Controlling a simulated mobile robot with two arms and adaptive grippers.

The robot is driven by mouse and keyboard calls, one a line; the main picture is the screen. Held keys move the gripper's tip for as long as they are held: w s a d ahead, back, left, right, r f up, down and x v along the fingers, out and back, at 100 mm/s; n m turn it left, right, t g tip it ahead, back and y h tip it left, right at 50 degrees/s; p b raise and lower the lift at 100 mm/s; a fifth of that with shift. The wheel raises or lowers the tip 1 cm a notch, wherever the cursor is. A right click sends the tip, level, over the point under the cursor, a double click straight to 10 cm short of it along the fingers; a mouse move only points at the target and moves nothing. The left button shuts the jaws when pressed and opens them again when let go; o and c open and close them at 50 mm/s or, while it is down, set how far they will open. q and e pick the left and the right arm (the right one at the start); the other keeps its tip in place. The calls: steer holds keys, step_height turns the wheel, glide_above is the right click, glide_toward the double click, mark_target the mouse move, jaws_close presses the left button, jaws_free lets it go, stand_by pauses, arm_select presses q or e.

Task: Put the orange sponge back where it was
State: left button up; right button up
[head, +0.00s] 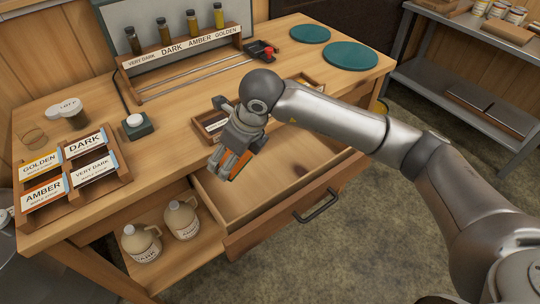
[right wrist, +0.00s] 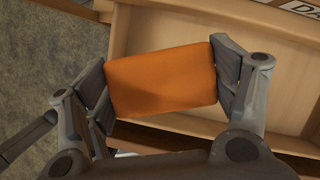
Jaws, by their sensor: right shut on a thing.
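The orange sponge (head: 240,165) is held between the fingers of my right gripper (head: 232,160), over the open wooden drawer (head: 285,208). In the right wrist view the sponge (right wrist: 160,80) is gripped at its two ends by the fingers of my right gripper (right wrist: 160,85), slightly tilted in the picture. The drawer's pale floor and walls (right wrist: 165,30) show behind it. The visible part of the drawer floor is bare; the gripper and arm hide some of it. My left gripper is not in view.
A rack of labelled cards (head: 75,173) stands at the table's left. Two jugs (head: 142,243) stand on the shelf below. A small wooden box (head: 213,122) sits behind my gripper. Teal discs (head: 350,56) lie at the back right.

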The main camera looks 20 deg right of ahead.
steer(key=p, duration=0.3)
glide_above(270, 166)
steer(key=s+a, duration=0.3)
steer(key=s, duration=0.1)
step_height(270, 166, down, 4)
steer(key=w+d+f, duration=0.2)
steer(key=f, duration=0.1)
steer(key=shift+d, duration=0.25)
steer(key=shift+w+d+f, duration=0.2)
steer(key=shift+d+f, duration=0.2)
steer(key=shift+f, duration=0.2)
steer(key=shift+d+f, duration=0.2)
steer(key=shift+f, duration=0.05)
steer(key=f+p, duration=0.1)
steer(key=f, duration=0.2)
steer(key=shift+w+d+f+p, duration=0.1)
steer(key=shift+w+d+p, duration=0.1)
steer(key=shift+p, duration=0.2)
steer(key=shift+f, duration=0.2)
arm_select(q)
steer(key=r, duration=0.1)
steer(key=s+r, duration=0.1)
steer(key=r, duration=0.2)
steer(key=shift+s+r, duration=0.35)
arm_select(e)
steer(key=o, duration=0.9)
steer(key=shift+f, duration=0.1)
steer(key=shift+o, duration=0.2)
